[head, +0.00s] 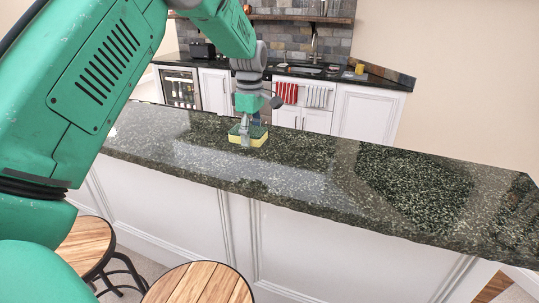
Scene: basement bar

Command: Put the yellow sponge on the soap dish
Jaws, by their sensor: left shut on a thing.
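A yellow sponge with a dark green top (257,141) is on or just above the near granite counter, left of the middle in the head view. I cannot tell whether it touches the stone. My left gripper (245,133) reaches down to it from above and is shut on it; the fingers cover part of its top. I cannot make out a soap dish for certain. My right gripper is not in view.
The dark granite counter (310,175) is bare to the right of the sponge. Wooden stools (200,285) stand in front. Behind are a back counter with a sink (300,69), a small yellow object (359,69), and hanging red (287,93) and striped towels (318,97).

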